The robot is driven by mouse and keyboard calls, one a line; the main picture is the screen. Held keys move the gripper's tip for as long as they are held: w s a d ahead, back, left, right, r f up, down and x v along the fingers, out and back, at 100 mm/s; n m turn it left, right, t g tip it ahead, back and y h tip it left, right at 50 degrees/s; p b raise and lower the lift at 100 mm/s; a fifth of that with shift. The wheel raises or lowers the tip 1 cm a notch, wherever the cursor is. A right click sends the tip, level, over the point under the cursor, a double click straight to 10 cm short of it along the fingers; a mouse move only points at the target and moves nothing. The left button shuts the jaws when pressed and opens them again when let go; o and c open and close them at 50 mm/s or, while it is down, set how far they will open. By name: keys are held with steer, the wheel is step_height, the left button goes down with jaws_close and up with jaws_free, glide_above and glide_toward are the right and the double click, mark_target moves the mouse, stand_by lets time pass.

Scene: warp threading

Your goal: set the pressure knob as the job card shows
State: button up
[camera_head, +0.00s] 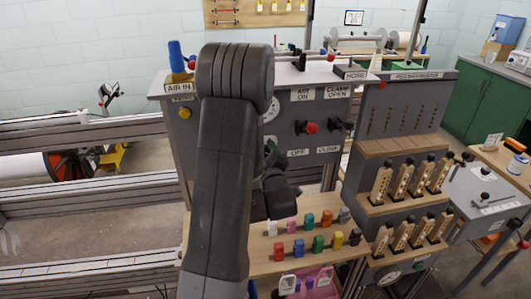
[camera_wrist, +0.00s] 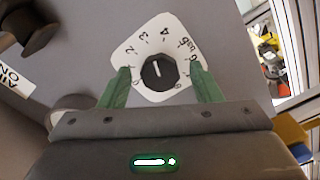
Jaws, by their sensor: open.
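The pressure knob (camera_wrist: 158,73) is a black, many-sided knob on a white numbered dial plate (camera_wrist: 145,52) in the wrist view. Its white mark points up the picture, between the 3 and the 4 as far as I can tell. My gripper (camera_wrist: 161,80) is open. Its two green fingers stand apart on either side of the knob; whether they touch it I cannot tell. In the head view my arm hides the knob. A small framed card (camera_head: 354,17) hangs on the back wall; its writing is too small to read, and I cannot tell whether it is the job card.
The grey panel (camera_head: 325,160) carries a red-tipped lever (camera_head: 307,127) and a black lever beside it. Below, a wooden shelf (camera_head: 262,243) holds several coloured pegs. A rack of wooden blocks with black knobs (camera_head: 382,185) stands to the right. Metal rails (camera_head: 95,180) lie left.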

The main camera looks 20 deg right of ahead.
steer(key=c, duration=1)
steer(key=shift+f+m+b, duration=0.15)
steer(key=shift+m+b, duration=0.15)
steer(key=shift+b, duration=0.25)
steer(key=shift+m+b, duration=5)
steer(key=shift+m, duration=3.6)
